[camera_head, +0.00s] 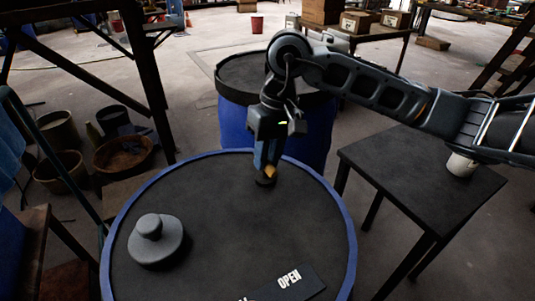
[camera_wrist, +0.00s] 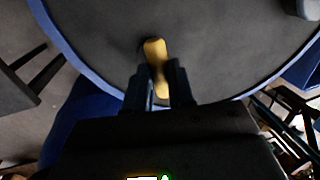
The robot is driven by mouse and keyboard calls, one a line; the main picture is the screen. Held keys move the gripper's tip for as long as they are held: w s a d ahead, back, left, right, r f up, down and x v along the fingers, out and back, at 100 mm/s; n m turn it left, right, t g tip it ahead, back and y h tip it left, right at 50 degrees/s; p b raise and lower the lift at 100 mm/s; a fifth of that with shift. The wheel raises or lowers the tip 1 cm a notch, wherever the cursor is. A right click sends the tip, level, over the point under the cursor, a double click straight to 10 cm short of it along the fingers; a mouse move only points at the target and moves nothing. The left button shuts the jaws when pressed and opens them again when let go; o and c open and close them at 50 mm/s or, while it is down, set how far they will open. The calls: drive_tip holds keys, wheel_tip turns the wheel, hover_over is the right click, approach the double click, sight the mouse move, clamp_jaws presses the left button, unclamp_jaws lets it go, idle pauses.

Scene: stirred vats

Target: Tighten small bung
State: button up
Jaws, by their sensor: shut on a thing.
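The small bung sits in the blue-rimmed vat lid (camera_head: 210,190), near its far edge. It shows as a yellow grip piece (camera_head: 270,171) above a small dark round base (camera_head: 265,182). In the wrist view the yellow piece (camera_wrist: 155,52) stands between my fingers, with the dark base partly hidden behind it. My gripper (camera_head: 267,164) points down from above and is shut on the yellow piece; it also shows in the wrist view (camera_wrist: 160,85). I cannot tell how far the bung is seated.
A larger grey knobbed bung (camera_head: 156,241) is on the lid's left side. A dark plate marked OPEN (camera_head: 287,281) lies at the lid's front. A blue drum (camera_head: 232,125) stands behind. A dark table (camera_head: 425,175) with a white cup (camera_head: 461,164) is at the right.

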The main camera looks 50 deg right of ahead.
clamp_jaws()
